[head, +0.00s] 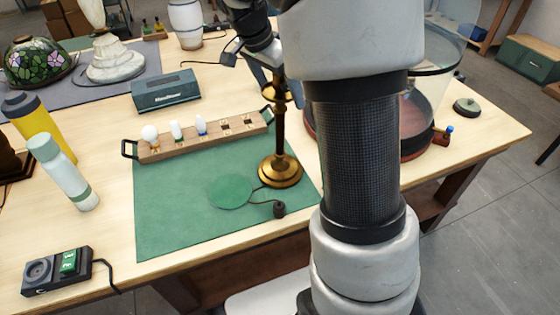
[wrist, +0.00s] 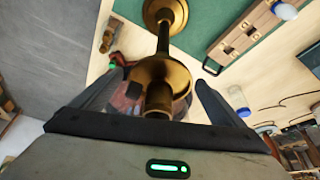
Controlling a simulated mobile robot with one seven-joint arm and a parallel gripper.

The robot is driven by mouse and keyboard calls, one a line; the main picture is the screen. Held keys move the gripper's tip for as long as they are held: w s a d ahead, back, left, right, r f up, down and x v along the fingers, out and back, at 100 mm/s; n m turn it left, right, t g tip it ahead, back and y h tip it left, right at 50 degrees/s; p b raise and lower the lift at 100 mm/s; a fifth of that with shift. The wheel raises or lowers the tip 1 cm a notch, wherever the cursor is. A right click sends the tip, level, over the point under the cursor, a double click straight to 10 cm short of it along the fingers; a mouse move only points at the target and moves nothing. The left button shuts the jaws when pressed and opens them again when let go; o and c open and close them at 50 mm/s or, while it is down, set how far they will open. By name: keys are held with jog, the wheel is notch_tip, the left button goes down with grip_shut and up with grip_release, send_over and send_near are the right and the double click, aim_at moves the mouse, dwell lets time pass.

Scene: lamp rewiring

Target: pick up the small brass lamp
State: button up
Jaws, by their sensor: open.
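The small brass lamp (head: 280,135) stands upright on the right part of the green mat (head: 170,222). It has a round base, a thin stem and a wider cup near the top. In the wrist view the lamp's upper end (wrist: 158,98) lies between the two fingers of my gripper (wrist: 160,80), with space on both sides. The fingers are spread and hold nothing. In the head view my arm hides part of my gripper and the area right of the lamp.
A wooden bulb rack (head: 180,148) with dark handles stands just left of the lamp. A green disc (head: 231,191) and a short cord with a dark plug (head: 279,209) lie by its base. A large glass-sided vessel (head: 430,105) stands right, behind my arm. Bottles (head: 65,172) stand left.

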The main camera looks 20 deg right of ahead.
jog(key=shift+w+d+f, duration=0.1)
jog(key=shift+d+f, duration=0.15)
jog(key=shift+f, duration=0.25)
jog(key=c, duration=2.1)
jog(key=shift+r, duration=0.15)
jog(key=shift+c, duration=0.2)
